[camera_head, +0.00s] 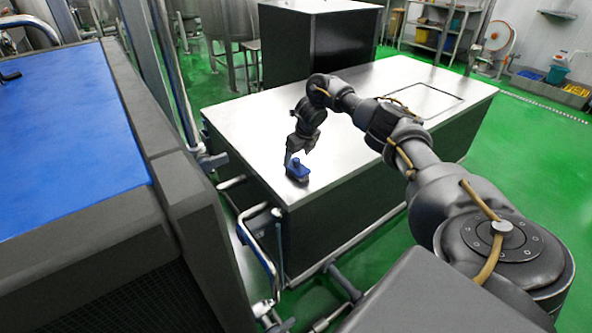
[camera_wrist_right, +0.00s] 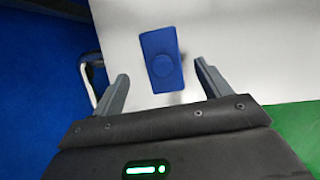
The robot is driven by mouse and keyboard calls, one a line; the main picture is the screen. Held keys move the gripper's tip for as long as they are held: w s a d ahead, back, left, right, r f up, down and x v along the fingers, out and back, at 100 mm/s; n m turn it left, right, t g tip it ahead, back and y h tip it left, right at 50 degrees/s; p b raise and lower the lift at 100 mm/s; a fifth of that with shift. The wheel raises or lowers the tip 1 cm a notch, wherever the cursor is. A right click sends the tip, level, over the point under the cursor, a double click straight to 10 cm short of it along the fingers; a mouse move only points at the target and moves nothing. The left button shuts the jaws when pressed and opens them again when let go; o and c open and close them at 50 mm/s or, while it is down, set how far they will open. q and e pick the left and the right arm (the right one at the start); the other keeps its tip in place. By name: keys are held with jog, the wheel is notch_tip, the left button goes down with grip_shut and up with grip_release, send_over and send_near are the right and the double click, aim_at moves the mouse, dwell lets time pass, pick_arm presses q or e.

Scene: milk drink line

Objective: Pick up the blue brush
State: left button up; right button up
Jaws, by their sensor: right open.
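The blue brush (camera_head: 298,170) stands on the metal tabletop (camera_head: 250,130), near its front left corner. In the right wrist view the brush (camera_wrist_right: 161,58) shows as a blue block with a round mark on it. My right gripper (camera_head: 296,155) is just above the brush in the head view. In the right wrist view its two fingers (camera_wrist_right: 163,82) are spread wide, with the brush between and a little beyond their tips. Nothing is held. My left gripper is not in view.
A large machine with a blue top (camera_head: 60,130) stands at the left. Metal pipes (camera_head: 262,250) run along the table's left end. The tabletop behind my right arm is clear. A second metal cabinet (camera_head: 315,50) stands behind.

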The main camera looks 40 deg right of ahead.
aim_at(297, 159)
jog(key=shift+d+f, duration=0.15)
jog(key=shift+f, duration=0.3)
jog(key=x, duration=0.4)
jog(key=shift+w+f, duration=0.15)
jog(key=shift+f, duration=0.25)
jog(key=c, duration=1.1)
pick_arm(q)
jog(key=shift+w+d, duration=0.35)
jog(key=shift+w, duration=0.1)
pick_arm(e)
jog(key=shift+w, duration=0.1)
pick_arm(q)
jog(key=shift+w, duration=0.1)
